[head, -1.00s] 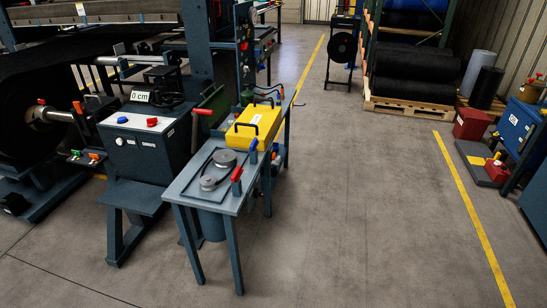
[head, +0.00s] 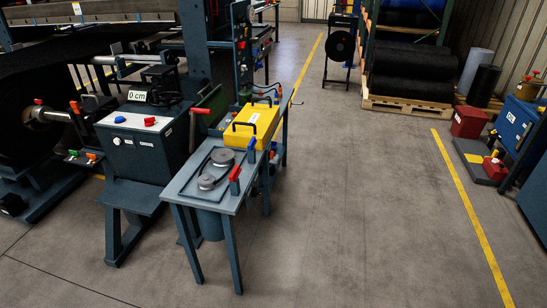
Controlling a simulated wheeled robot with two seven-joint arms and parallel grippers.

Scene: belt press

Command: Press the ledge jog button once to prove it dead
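A dark control console (head: 143,150) stands at the left of the view. On its sloped top are a blue button (head: 122,120), a red button (head: 150,121) and a small white round button or knob (head: 117,141) on its front face. The labels are too small to read, so I cannot tell which control is the ledge jog button. A small display (head: 137,96) above the console reads 0 cm. Neither of my grippers is in view, and nothing touches the console.
A grey bench (head: 190,187) with pulleys, a red-handled lever (head: 235,174) and a yellow case (head: 252,125) stands right of the console. A black belt roll (head: 25,140) is at far left. Open floor (head: 350,200) lies right of the bench. A pallet (head: 405,107) with rolls is behind.

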